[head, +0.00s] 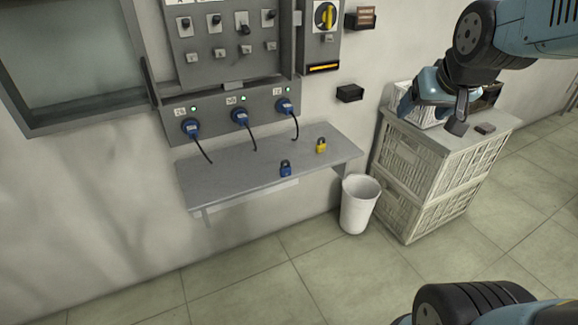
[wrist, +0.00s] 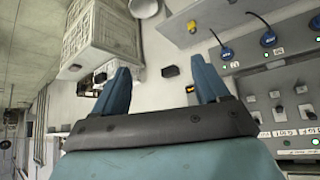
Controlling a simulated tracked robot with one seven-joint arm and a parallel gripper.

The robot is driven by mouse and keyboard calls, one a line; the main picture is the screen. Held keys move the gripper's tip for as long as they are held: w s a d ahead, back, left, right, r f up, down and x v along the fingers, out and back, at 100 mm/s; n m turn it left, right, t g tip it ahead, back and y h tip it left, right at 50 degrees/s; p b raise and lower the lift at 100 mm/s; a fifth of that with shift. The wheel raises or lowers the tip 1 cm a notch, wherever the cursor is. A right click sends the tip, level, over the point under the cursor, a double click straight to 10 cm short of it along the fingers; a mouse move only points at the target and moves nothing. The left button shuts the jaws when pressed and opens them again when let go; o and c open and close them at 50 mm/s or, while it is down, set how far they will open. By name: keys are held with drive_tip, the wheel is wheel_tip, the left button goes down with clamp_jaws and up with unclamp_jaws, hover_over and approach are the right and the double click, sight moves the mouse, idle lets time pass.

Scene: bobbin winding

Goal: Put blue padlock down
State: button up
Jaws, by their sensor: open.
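The blue padlock (head: 285,169) stands upright on the grey wall shelf (head: 235,182), near its front edge. A yellow padlock (head: 321,146) stands on the same shelf, farther right. My gripper (wrist: 160,64) is open in the wrist view, with its two blue fingers spread and nothing between them. In the head view it is at the upper right, in front of the wicker cabinet, well away from the blue padlock. I cannot make out the blue padlock in the wrist view.
Several blue plugs (head: 240,116) with black cables hang from the panel above the shelf. A white bin (head: 359,204) stands on the floor beside the wicker cabinet (head: 403,158). A small dark object (head: 485,128) lies on the cabinet top. The floor in front is clear.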

sight(285, 168)
drive_tip(key=w+a+f+n+t+y, duration=0.1)
drive_tip(key=w+a+f+t, duration=0.1)
drive_tip(key=w+a+f, duration=0.35)
drive_tip(key=w+a+f+n+t+y, duration=0.1)
drive_tip(key=w+a+f, duration=0.2)
drive_tip(key=w+f, duration=0.5)
drive_tip(key=w+a+f+n+t+y, duration=0.1)
drive_tip(key=w+a+f+t, duration=0.15)
drive_tip(key=w+a, duration=0.45)
drive_tip(key=s+a+f+n+t+y, duration=0.1)
drive_tip(key=s+a+f+y, duration=0.2)
drive_tip(key=f, duration=0.8)
drive_tip(key=a+f+n+t+y, duration=0.25)
drive_tip(key=a+f, duration=0.35)
drive_tip(key=f, duration=0.5)
drive_tip(key=shift+m+g+y, duration=0.25)
drive_tip(key=shift+m+g, duration=0.1)
drive_tip(key=shift+g, duration=0.25)
drive_tip(key=x, duration=1.3)
drive_tip(key=shift+w+f, duration=0.3)
drive_tip(key=shift+w, duration=0.1)
drive_tip(key=c, duration=1.2)
